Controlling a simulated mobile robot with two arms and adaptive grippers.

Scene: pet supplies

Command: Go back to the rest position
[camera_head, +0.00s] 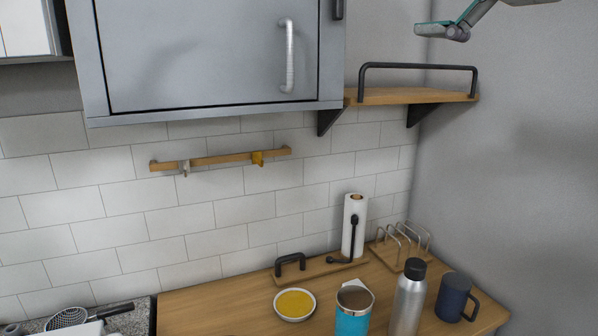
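My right gripper (428,31) shows at the top right of the head view, its arm coming in from the right edge. It is raised in front of the grey wall and appears above the wooden wall shelf (415,96). It is seen from the side, so I cannot tell whether its fingers are open or shut. Nothing is visibly held in it. My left gripper is not in view.
On the wooden counter (215,305) stand a bowl of yellow food (294,304), a blue tumbler (352,318), a silver bottle (407,300), a dark mug (452,298), a paper roll holder (354,225) and a rack (400,245). A grey cabinet (200,55) hangs above.

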